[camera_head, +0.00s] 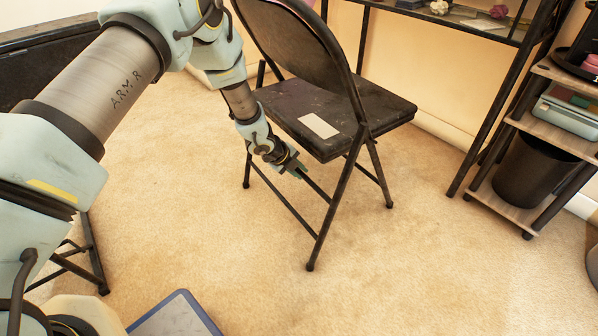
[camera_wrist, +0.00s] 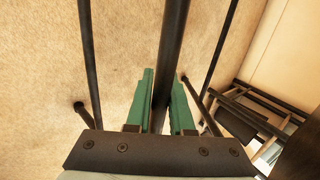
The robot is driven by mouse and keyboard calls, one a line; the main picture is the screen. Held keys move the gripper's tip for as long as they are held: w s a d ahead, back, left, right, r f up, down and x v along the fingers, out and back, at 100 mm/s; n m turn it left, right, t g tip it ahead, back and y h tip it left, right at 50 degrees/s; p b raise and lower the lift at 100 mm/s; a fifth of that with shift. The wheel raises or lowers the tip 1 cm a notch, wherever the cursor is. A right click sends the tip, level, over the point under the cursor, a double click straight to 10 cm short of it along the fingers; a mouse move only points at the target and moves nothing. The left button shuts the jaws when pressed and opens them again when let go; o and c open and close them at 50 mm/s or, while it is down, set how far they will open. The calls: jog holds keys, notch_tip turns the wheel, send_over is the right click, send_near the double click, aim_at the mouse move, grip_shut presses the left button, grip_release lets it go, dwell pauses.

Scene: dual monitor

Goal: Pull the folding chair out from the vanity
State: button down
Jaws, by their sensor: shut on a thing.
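A black folding chair (camera_head: 345,106) stands unfolded and upright on the carpet, its dark seat and backrest scuffed and a pale label on the seat. The vanity (camera_head: 525,38), a dark-framed table with a shelf, stands behind it and to the right. My gripper (camera_head: 297,170) is low beside the chair, just below the seat's near edge. In the wrist view, the green fingers of my gripper (camera_wrist: 168,100) lie on both sides of a dark chair tube (camera_wrist: 175,42) and are shut on it. The exact contact is partly hidden in the head view.
A wooden-shelved cart (camera_head: 545,135) with a dark bin (camera_head: 530,168) stands at the right. Another dark-legged piece of furniture (camera_head: 92,255) is at the left, partly behind my arm. A blue-edged flat object (camera_head: 175,318) is at the bottom. Carpet in front of the chair is clear.

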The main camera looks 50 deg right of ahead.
jog(key=shift+w+a+f, duration=0.1)
jog(key=shift+a+f, duration=0.3)
jog(key=shift+a, duration=0.05)
jog(key=c, duration=1.1)
grip_release()
jog(key=o, duration=0.3)
jog(key=shift+d+r, duration=0.1)
jog(key=shift+o, duration=0.5)
jog(key=shift+d+r, duration=0.15)
jog(key=shift+r, duration=0.1)
jog(key=shift+r, duration=0.35)
jog(key=p+v, duration=0.3)
jog(key=v, duration=0.7)
jog(key=shift+a, duration=0.2)
